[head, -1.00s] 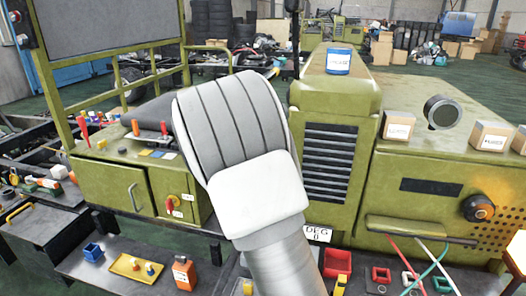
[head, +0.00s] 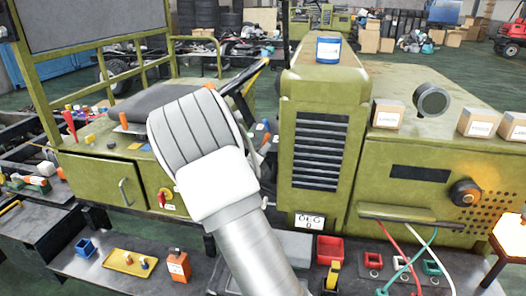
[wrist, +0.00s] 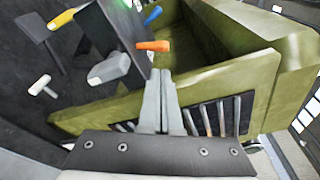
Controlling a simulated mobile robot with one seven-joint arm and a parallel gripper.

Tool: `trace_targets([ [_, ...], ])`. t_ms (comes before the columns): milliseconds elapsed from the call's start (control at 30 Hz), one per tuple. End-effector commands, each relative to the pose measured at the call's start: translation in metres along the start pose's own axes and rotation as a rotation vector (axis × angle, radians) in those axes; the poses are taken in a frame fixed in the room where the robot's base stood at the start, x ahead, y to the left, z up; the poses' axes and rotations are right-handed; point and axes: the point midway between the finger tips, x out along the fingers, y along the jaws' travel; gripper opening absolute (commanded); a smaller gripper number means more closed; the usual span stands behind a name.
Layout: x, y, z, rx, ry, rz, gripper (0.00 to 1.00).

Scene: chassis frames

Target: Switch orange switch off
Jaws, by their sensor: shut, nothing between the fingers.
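In the wrist view an orange switch (wrist: 153,46), a short lever, points left beside the green machine body. My gripper (wrist: 162,72) is shut and empty, its fingertips just below the orange switch in the picture. A small gap seems to lie between them, but I cannot tell contact for sure. A blue lever (wrist: 152,15) stands above the orange one. In the head view my pale arm covers the gripper and part of the left panel. An orange lever (head: 123,119) shows on that panel; I cannot tell whether it is the same one.
The green machine hood (head: 322,130) rises right of my arm, with a blue can (head: 328,48) on top. Cardboard boxes (head: 388,113) stand on the right housing. A low bench (head: 215,268) with small trays runs along the front. In the wrist view several handles lie at left.

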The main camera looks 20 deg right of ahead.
Motion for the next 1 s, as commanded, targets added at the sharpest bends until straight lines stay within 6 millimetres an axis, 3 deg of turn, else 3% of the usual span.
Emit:
trace_targets([
  [200,0.04,-0.001,-0.001,0.001,0.001,-0.001,0.0],
  [400,0.058,0.0,0.0,0.001,0.0,0.0,0.0],
  [1000,0.061,-0.001,0.001,-0.021,0.0,-0.003,0.0],
])
